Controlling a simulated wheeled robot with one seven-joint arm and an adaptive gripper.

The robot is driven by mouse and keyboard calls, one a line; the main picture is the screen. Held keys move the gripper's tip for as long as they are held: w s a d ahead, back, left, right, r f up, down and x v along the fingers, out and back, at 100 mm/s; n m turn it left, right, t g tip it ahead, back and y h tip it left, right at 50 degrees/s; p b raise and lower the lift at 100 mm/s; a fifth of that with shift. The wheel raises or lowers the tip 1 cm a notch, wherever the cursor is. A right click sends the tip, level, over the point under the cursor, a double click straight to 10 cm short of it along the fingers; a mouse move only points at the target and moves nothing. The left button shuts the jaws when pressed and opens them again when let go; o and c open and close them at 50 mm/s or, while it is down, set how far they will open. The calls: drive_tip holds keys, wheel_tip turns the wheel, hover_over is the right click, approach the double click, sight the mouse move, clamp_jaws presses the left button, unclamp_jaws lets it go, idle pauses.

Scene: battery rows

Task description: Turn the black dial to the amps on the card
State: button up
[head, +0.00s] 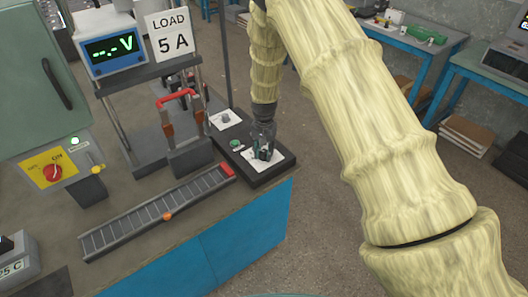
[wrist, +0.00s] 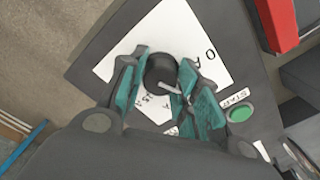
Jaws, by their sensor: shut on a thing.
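The card (head: 172,55) reads "LOAD 5 A" and stands upright at the back. The black dial (wrist: 158,70) sits on a white scale plate (wrist: 192,30) in the wrist view. A pale pointer line on the dial runs toward the lower right finger. My gripper (wrist: 158,82) is shut on the dial, one finger on each side. In the head view my gripper (head: 264,153) covers the dial on the dark box (head: 284,165).
A green START button (head: 235,143) is beside the dial, also in the wrist view (wrist: 240,113). A second small knob plate (head: 225,119) lies behind. The meter (head: 112,48) reads "--.- V". A slide scale (head: 150,215) and a red-handled switch (head: 176,96) stand to the left.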

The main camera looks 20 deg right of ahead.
sight(264, 152)
drive_tip(key=o, duration=1.1)
drive_tip(key=shift+c, duration=0.2)
wheel_tip(264, 152, up, 12)
idle(0.3)
